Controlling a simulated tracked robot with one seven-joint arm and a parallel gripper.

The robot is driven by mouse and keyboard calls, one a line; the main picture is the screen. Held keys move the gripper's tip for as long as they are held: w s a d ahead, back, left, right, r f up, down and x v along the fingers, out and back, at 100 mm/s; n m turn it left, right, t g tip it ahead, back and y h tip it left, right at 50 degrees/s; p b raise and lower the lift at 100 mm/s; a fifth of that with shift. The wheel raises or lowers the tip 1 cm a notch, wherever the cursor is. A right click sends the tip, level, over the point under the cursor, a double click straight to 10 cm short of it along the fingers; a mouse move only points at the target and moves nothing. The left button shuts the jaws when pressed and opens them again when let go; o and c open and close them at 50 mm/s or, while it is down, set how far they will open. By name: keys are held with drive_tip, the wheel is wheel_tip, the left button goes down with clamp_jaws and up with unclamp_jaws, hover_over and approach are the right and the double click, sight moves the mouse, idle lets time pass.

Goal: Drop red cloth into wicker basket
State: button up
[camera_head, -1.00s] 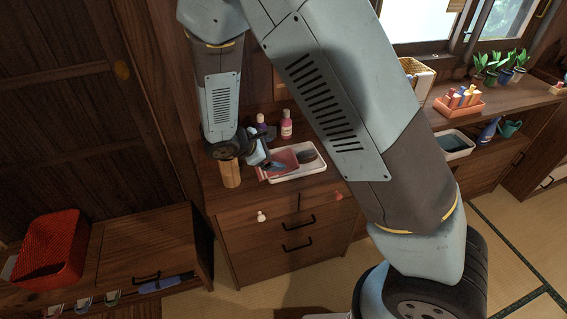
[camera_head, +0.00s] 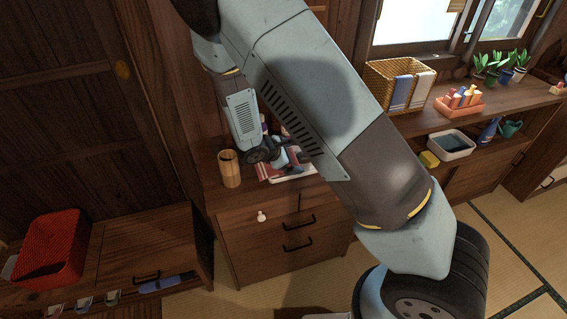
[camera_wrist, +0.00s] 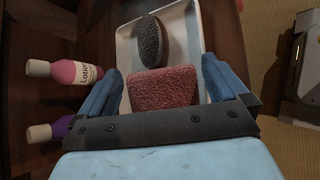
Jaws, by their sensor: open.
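The red cloth (camera_wrist: 163,88) is a folded, textured pad lying in a white tray (camera_wrist: 195,25) beside a dark oval brush (camera_wrist: 152,42). In the wrist view the blue fingers of my gripper (camera_wrist: 160,84) are open, one on each side of the cloth; I cannot tell whether they touch it. In the head view my gripper (camera_head: 292,158) is low over the tray, and the cloth (camera_head: 263,172) shows only partly at its left. The wicker basket (camera_head: 377,76) stands on the counter at the back right, with a blue-striped cloth and a white cloth over its front.
A pink lotion bottle (camera_wrist: 75,71) and a purple bottle (camera_wrist: 52,131) stand beside the tray. A wooden cup (camera_head: 229,169) is left of my gripper. An orange holder (camera_head: 459,104), potted plants and a grey basin (camera_head: 451,144) are to the right. A red basket (camera_head: 50,249) sits lower left.

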drive_tip(key=shift+f, duration=0.1)
drive_tip(key=shift+c, duration=0.4)
drive_tip(key=c, duration=0.9)
